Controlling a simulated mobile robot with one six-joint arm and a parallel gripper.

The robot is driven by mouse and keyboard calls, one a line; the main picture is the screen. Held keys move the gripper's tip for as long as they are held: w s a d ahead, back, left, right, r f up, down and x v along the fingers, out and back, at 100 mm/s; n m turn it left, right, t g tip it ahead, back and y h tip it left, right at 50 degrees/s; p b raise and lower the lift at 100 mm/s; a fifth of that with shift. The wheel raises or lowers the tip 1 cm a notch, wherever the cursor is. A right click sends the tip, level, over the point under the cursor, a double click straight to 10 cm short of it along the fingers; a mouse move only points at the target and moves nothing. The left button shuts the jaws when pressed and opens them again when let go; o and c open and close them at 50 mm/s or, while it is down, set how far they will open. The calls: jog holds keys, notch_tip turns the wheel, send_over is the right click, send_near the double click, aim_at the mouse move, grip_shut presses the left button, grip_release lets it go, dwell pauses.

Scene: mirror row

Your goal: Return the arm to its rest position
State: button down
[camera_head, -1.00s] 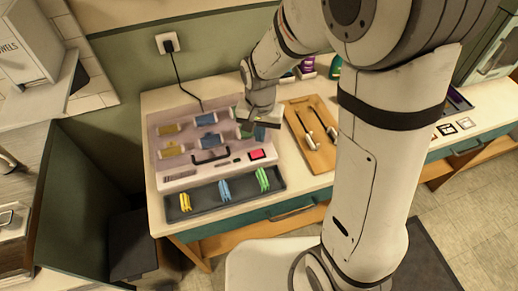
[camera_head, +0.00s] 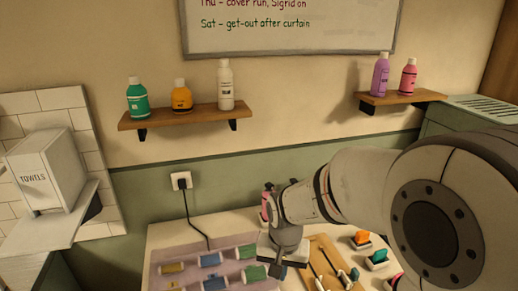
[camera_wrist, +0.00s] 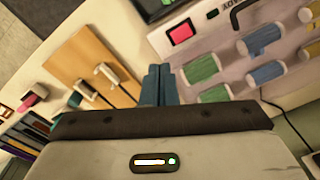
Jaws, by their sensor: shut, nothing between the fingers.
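My gripper (camera_head: 284,258) is above the table, near the right end of the pale roller case (camera_head: 160,251). In the wrist view my gripper's two teal fingers (camera_wrist: 158,85) are together with nothing between them. The case holds yellow, blue and green rollers; a green roller (camera_head: 254,273) lies just left of my gripper in the head view. The wrist view shows green rollers (camera_wrist: 201,69) and a red square (camera_wrist: 181,33) beside the fingers. My arm reaches in from the right and hides part of the table.
A wooden board (camera_head: 316,247) with long-handled tools lies right of the case. Small coloured items, one orange-topped (camera_head: 361,238), stand beyond it. Wall shelves (camera_head: 186,117) with bottles hang above the table. A towel box (camera_head: 46,170) is at left. A black cable runs from the socket (camera_head: 181,181).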

jog(key=s+d+r+n+t, duration=0.2)
jog(key=s+d+r, duration=0.7)
jog(key=s+r, duration=0.1)
jog(key=shift+s+d+t, duration=0.4)
jog(key=shift+s, duration=0.3)
jog(key=shift+w, duration=0.15)
